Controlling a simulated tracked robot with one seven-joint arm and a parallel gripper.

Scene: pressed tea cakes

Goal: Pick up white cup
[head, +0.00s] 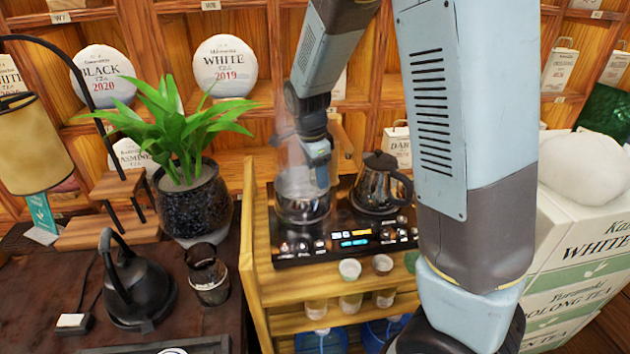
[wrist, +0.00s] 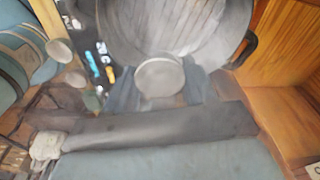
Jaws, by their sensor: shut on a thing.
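My gripper (head: 318,158) hangs over the glass kettle (head: 301,208) at the back left of the black hob. In the wrist view its two dark fingers (wrist: 160,92) are closed on the sides of a small, pale, round thing that looks like the white cup (wrist: 159,76). I see its round top; its lower part is hidden. Behind it, the wide glass kettle (wrist: 175,28) fills the top of the wrist view. Steam around the gripper blurs the held cup in the head view. I cannot tell whether the cup touches the kettle.
A dark glass teapot (head: 378,188) stands right of the kettle on the hob (head: 350,243). Several small cups (head: 382,264) line the front of the wooden stand. A plant pot (head: 195,205) and a black kettle (head: 137,290) stand left. White boxes (head: 580,245) are stacked right.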

